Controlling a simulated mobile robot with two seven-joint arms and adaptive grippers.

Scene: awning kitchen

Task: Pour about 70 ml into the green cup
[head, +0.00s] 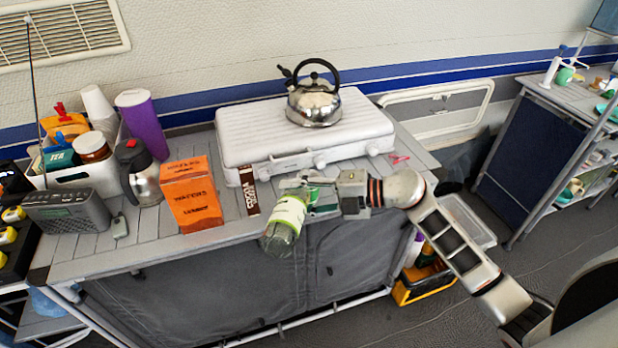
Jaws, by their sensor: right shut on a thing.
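My right gripper (306,196) reaches in from the right and is shut on a green bottle (285,219) with a pale green label. The bottle is tilted, its rounded base toward the lower left, at the counter's front edge. The gripper hides its upper end, so I cannot tell whether it is capped or how full it is. I cannot make out a green cup for certain; small green items (565,74) on the far right shelf unit are too small to identify. My left gripper is not in view.
A slatted counter (150,246) carries a white stove case (260,120) with a kettle (314,100), an orange box (190,195), a steel flask (141,172), a purple tumbler (143,124) and a grey radio (66,212). A yellow crate (425,285) stands on the floor.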

